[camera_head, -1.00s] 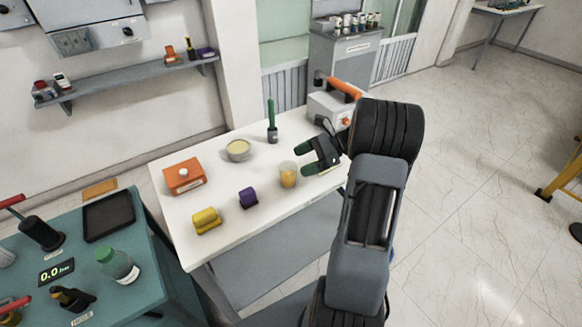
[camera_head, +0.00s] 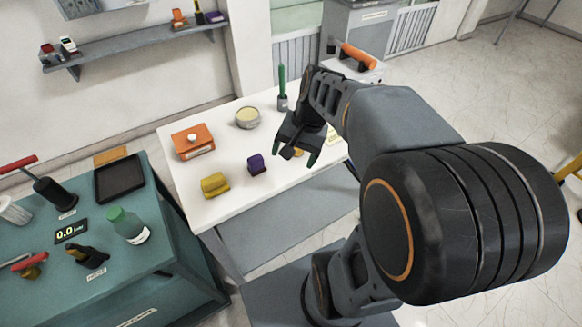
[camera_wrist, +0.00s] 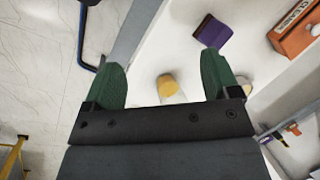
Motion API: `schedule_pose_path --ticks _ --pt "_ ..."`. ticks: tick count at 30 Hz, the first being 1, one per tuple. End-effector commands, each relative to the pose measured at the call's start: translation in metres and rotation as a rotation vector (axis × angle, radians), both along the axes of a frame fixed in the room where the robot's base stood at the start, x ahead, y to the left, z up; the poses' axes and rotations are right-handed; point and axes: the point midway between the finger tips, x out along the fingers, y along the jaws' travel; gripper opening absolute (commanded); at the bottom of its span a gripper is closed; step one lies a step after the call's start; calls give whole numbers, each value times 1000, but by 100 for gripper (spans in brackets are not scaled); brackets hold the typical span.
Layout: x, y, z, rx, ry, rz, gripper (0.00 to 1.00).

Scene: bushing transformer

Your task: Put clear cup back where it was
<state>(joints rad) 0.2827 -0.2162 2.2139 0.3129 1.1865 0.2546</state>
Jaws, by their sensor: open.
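A clear cup with yellow-orange contents stands on the white table (camera_head: 218,210). In the wrist view the cup (camera_wrist: 170,88) shows between my green fingertips, just beyond the gripper's dark palm edge; its lower part is cut off by that edge. In the head view my gripper (camera_head: 295,154) hangs over the cup's place and hides most of it; only a small orange-yellow patch shows. My gripper (camera_wrist: 162,64) is open, its two fingers spread on either side of the cup. I cannot tell whether a finger touches it.
An orange box (camera_head: 193,140), a bowl (camera_head: 248,118) and a green-handled tool (camera_head: 282,88) stand farther back. A teal bench (camera_head: 150,262) is at left.

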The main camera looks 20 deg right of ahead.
Motion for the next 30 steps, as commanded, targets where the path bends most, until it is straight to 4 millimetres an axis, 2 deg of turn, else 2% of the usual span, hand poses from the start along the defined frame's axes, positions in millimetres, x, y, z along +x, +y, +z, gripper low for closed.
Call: schedule_pose_path --ticks 1,3,6,10,15,30 --pt "-12 10 2 -78 -69 114 82" --pt "-23 18 2 -172 -152 252 82" --pt "-34 24 2 -278 -250 413 82" --pt "-42 29 1 -363 -331 546 82" --pt "-46 33 1 -404 -371 611 82" --pt "-45 32 1 -404 -370 609 82"
